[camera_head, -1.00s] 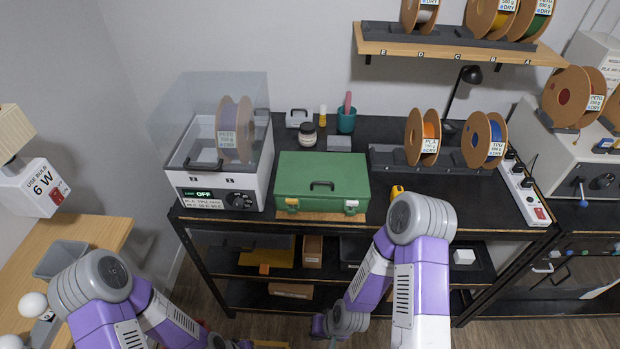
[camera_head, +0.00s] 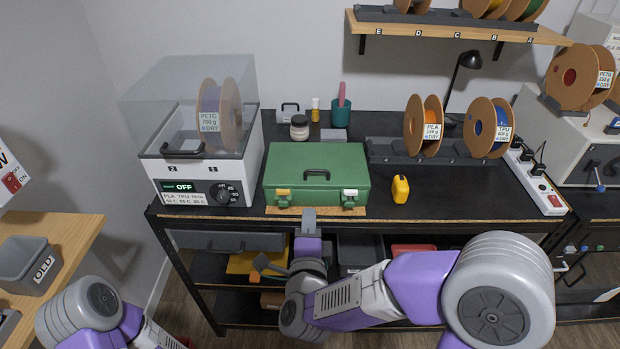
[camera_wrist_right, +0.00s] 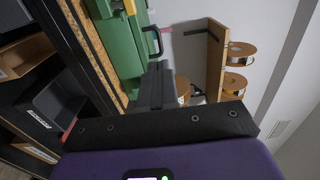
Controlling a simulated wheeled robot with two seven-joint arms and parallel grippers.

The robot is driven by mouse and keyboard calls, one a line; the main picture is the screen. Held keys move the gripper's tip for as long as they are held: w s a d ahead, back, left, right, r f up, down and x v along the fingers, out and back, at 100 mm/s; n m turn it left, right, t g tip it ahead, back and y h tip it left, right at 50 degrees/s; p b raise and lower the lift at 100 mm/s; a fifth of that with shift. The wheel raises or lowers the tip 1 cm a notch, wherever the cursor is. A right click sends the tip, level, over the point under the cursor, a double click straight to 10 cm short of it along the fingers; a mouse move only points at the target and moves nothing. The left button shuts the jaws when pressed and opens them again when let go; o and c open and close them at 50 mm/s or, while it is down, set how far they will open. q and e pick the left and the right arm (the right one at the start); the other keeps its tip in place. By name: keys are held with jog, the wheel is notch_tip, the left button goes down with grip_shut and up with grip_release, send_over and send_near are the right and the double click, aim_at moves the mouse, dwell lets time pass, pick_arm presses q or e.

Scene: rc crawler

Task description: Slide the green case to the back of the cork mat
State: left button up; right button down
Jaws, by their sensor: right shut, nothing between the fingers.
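The green case (camera_head: 317,178) stands closed on the dark bench, its handle and latches showing. It also shows in the right wrist view (camera_wrist_right: 120,45). The cork mat (camera_head: 345,212) shows only as a strip along the case's front edge; the rest is hidden under the case. My right gripper (camera_head: 309,213) is shut and empty, at the middle of the case's front, close to the mat's front edge. Its fingers (camera_wrist_right: 156,84) point toward the case in the right wrist view; I cannot tell whether they touch. My left gripper is out of view.
A filament dryer (camera_head: 205,180) stands left of the case. A yellow bottle-like item (camera_head: 400,189) stands to its right. Behind it are a grey block (camera_head: 333,136), a jar (camera_head: 299,128) and a teal cup (camera_head: 340,113). Spools (camera_head: 423,126) stand back right.

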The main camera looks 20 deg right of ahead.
aim_at(311, 171)
pick_arm(q)
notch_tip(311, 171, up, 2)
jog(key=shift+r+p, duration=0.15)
jog(key=shift+p, duration=0.65)
pick_arm(e)
jog(key=x, duration=1.3)
